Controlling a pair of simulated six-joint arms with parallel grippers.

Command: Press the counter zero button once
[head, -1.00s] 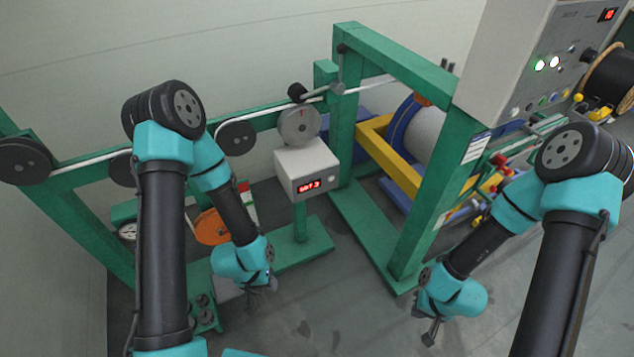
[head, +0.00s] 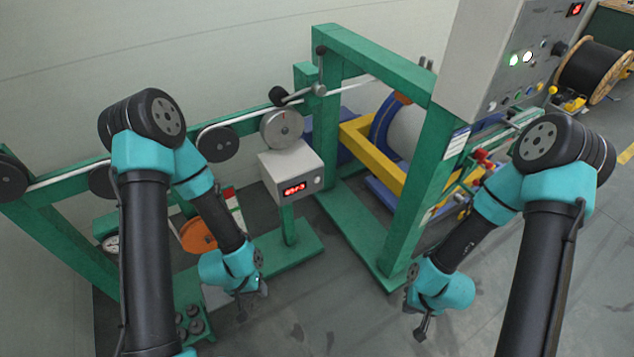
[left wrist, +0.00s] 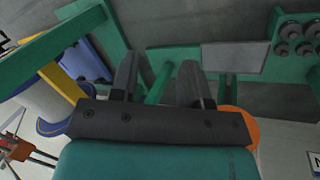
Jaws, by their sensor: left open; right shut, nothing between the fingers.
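The counter is a white box (head: 291,168) on a green post in the head view, with a red lit display (head: 294,189) on its front. A small round button (head: 317,180), pale and hard to make out, sits right of the display. My left gripper (head: 245,306) hangs open and empty, below and left of the counter and apart from it. Its two open fingers also show in the left wrist view (left wrist: 157,80), where I cannot make out the counter. My right gripper (head: 422,329) is shut and empty, low and right of the counter.
A metal wheel (head: 282,128) sits just above the counter, with a white cable running past. A green frame (head: 405,200) stands between the counter and my right arm. A grey control cabinet (head: 490,60) is at upper right. Grey floor is clear between my grippers.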

